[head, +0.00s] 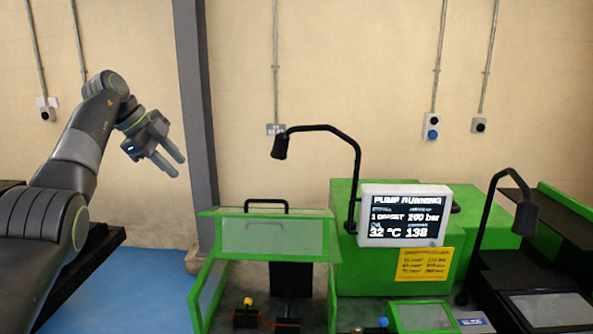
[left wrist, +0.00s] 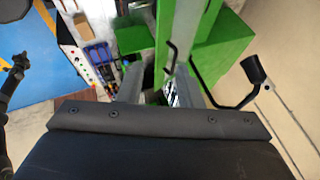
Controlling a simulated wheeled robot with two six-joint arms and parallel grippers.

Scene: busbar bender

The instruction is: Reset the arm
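My left arm rises from the left side of the head view. Its gripper (head: 176,165) is held up in the air in front of the wall, left of the grey column. Its two fingers are apart, with nothing between them. The left wrist view shows the same two fingers (left wrist: 158,92) spread over the green machine, which lies beyond them. The right gripper is not in view.
A green guarded bender (head: 262,212) stands right of the column, with a black-armed lamp (head: 335,130) above. A monitor (head: 404,215) reads "PUMP RUNNING". Another lamp (head: 526,212) is at right. Blue floor (head: 140,295) lies open below my left arm.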

